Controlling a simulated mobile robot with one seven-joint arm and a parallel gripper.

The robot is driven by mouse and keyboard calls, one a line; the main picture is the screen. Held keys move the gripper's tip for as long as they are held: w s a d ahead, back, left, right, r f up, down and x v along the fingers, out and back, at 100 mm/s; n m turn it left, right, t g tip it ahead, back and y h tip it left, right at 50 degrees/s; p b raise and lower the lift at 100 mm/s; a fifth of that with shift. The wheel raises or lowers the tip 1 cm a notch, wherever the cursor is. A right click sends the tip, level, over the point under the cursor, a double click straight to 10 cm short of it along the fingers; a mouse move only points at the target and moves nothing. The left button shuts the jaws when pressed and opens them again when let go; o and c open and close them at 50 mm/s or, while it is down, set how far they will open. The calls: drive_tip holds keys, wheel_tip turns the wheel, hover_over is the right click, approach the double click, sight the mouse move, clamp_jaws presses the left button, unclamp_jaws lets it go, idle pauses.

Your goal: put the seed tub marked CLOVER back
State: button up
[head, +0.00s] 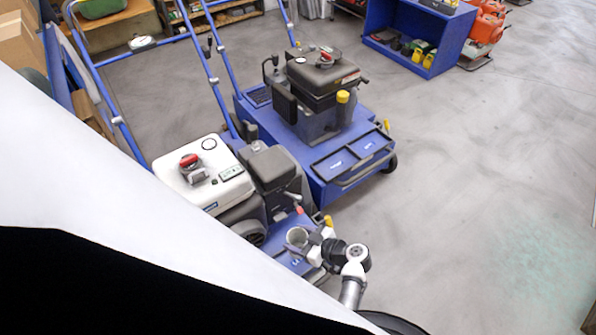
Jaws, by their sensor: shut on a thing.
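My gripper (313,240) is low in the middle of the head view, over the front of the nearer blue machine (283,252). It is shut on a small grey, round, open-topped tub (297,236). The tub looks roughly upright. Its marking is too small to read, so I cannot tell whether it says CLOVER. I cannot tell whether it touches the blue deck below. White marks show on that deck beside the tub, too small to read.
A second blue machine (315,185) stands behind, with a dark two-part front tray (350,160). A white engine cover (203,178) is left of my gripper. A blue shelf unit (393,50) and orange machines (484,24) stand at the back. The floor (470,170) at right is clear.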

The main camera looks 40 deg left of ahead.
drive_tip(key=shift+f, duration=2.95)
drive_tip(key=shift+f+b, duration=0.1)
drive_tip(key=shift+b, duration=0.2)
drive_tip(key=o, duration=1.1)
drive_tip(key=shift+c, duration=0.2)
drive_tip(key=b+v, duration=0.1)
drive_tip(key=v, duration=1.1)
